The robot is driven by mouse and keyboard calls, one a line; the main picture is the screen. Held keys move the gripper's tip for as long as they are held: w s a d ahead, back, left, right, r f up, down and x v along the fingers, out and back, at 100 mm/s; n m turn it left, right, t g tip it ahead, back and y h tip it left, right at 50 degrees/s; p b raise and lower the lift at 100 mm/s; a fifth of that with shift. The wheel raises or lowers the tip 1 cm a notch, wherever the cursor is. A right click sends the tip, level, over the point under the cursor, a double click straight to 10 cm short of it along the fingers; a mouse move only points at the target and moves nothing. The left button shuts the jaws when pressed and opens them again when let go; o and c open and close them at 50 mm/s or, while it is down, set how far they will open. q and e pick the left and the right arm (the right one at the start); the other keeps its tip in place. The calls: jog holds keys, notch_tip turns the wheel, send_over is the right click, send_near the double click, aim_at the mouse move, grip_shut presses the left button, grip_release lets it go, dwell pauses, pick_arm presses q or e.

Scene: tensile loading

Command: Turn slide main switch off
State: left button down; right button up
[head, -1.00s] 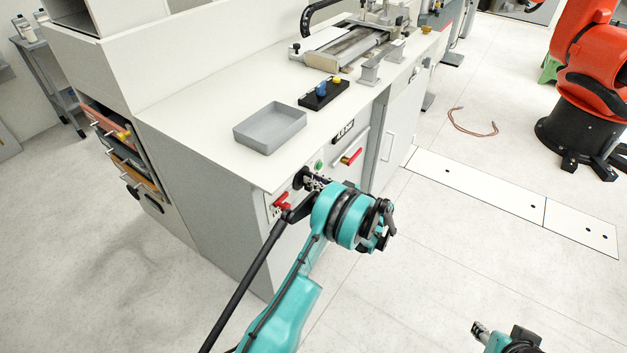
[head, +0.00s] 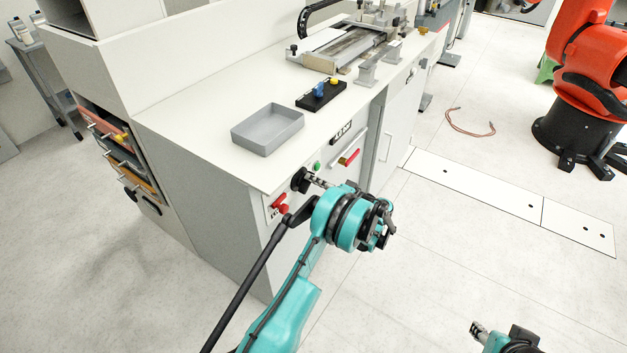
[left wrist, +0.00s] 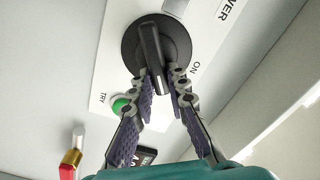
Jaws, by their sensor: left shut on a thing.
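The main switch is a black rotary knob (left wrist: 153,50) on a white panel with the printed words POWER, ON and TRY, in the left wrist view. It also shows in the head view (head: 299,180) on the cabinet front. Its raised bar runs nearly upright in the wrist picture, tilted slightly. My left gripper (left wrist: 160,84) has its fingers on both sides of the lower end of this bar and is shut on it. In the head view the left gripper (head: 318,182) reaches the knob from the right. My right gripper (head: 478,329) is at the bottom edge, its jaws too small to judge.
A green button (left wrist: 122,104) sits close to my left finger. A red switch (head: 279,205) and a red handle (head: 350,158) are on the same cabinet front. A grey tray (head: 268,130) and a black control box (head: 321,95) stand on the worktop. The floor at right is mostly clear.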

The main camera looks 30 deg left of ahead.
pick_arm(q)
jog(key=shift+w+f+m, duration=0.1)
jog(key=shift+f+m, duration=0.1)
jog(key=shift+m, duration=0.95)
jog(key=shift+w+f+m, duration=0.1)
jog(key=shift+f+m, duration=0.1)
jog(key=shift+m, duration=1)
jog(key=shift+f+m, duration=0.2)
jog(key=shift+m, duration=0.95)
jog(key=c, duration=1.5)
grip_release()
jog(key=shift+d, duration=0.1)
jog(key=d, duration=0.8)
jog(key=s+d, duration=0.1)
jog(key=d, duration=0.3)
